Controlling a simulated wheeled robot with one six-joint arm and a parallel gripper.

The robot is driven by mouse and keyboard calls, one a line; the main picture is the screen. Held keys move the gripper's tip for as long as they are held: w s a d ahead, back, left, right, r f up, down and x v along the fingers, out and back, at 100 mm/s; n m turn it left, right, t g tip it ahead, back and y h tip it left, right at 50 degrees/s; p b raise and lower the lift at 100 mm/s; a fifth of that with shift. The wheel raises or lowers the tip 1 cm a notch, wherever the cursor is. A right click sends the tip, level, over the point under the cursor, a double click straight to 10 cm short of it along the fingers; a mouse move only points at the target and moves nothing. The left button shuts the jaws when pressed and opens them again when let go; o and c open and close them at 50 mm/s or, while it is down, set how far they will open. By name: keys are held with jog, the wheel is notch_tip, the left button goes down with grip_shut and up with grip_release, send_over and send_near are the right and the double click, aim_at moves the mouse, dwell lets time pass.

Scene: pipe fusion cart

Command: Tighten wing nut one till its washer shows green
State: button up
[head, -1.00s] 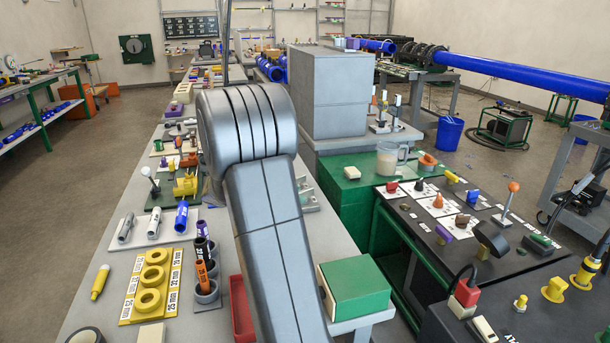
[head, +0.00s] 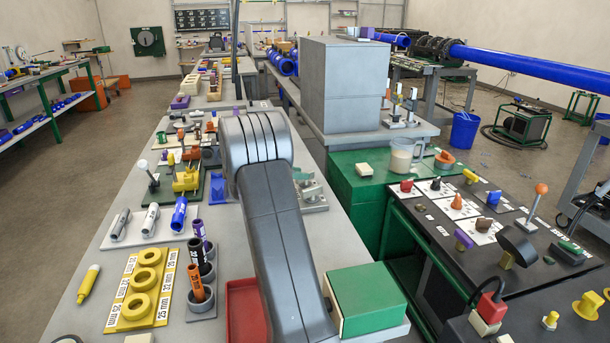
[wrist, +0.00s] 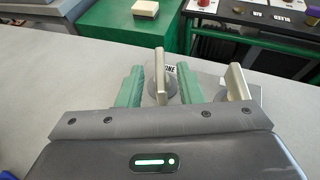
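Wing nut one (wrist: 160,72) is a tan upright wing beside a white label (wrist: 170,68) reading ONE, in the wrist view. A round grey washer (wrist: 173,88) shows under it, with no green that I can make out. My gripper (wrist: 158,84) is open, with one green finger on each side of the wing. Small gaps seem to separate the fingers from it. A second tan wing nut (wrist: 237,81) stands to the right, outside the fingers. In the head view my arm hides most of the wing-nut plate (head: 317,204).
A green-topped box (head: 367,300) stands right of my arm and a red tray (head: 245,312) left of it. Yellow rings on a board (head: 146,290) and pipe pieces in holders crowd the bench's left. In the wrist view, bare bench lies left of the wing nuts.

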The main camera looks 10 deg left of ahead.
jog(key=shift+x, duration=1.6)
grip_shut()
jog(key=shift+r+p, duration=0.1)
jog(key=shift+p, duration=0.25)
